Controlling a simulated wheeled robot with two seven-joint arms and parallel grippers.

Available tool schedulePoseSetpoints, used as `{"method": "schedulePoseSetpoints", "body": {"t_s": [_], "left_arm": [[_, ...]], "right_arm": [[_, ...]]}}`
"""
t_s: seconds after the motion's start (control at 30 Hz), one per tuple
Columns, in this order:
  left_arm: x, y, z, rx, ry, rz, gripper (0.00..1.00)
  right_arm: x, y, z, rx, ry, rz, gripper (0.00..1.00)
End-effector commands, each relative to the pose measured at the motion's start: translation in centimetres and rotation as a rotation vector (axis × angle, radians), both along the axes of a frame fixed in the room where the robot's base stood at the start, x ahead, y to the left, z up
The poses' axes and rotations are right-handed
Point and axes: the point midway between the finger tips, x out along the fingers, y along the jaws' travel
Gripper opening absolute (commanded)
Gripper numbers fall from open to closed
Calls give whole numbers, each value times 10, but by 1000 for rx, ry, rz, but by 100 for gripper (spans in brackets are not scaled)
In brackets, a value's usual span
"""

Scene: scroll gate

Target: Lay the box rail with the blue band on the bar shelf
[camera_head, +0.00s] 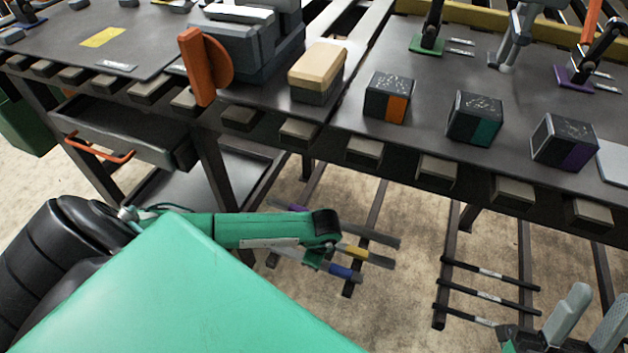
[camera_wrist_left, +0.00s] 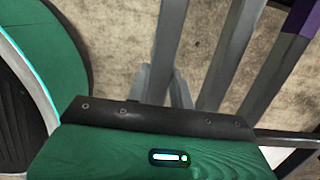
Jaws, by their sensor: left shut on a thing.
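The box rail with the blue band (camera_head: 341,271) is a grey bar under the bench, beside a yellow-banded rail (camera_head: 354,251) and a purple-banded rail (camera_head: 297,208). My left gripper (camera_head: 318,262) is shut on the blue-banded rail. In the left wrist view, the grey fingers (camera_wrist_left: 165,88) close around the held rail (camera_wrist_left: 167,50); its blue band is out of that view. Dark support bars (camera_head: 376,208) run beneath these rails; I cannot tell whether the held rail touches them. My right gripper (camera_head: 590,318) is at the bottom right, fingers apart and empty.
Three black bars (camera_head: 488,293) with white labels lie across a separate lower frame at right. The bench edge with grey blocks (camera_head: 437,168) overhangs both. A drawer with an orange handle (camera_head: 100,150) is at left. Cubes (camera_head: 475,118) stand on the bench.

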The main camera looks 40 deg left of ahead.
Motion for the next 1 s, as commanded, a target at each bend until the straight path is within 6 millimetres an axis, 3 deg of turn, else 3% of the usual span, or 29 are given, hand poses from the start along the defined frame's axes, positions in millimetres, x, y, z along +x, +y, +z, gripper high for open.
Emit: {"method": "schedulePoseSetpoints", "body": {"t_s": [0.07,0.1,0.2,0.6,1.0], "left_arm": [[0,0,-2,-1,-1,1,0],[0,0,-2,0,0,0,26],[0,0,-2,0,0,0,44],[0,-1,4,-1,0,0,44],[2,-9,60,-2,-1,0,44]], "right_arm": [[-1,-1,1,3,-12,-1,36],[-2,-1,2,4,-18,-2,36],[-2,-1,2,3,-16,-2,36],[1,0,2,-1,5,0,36],[33,24,-55,-93,412,52,36]]}}
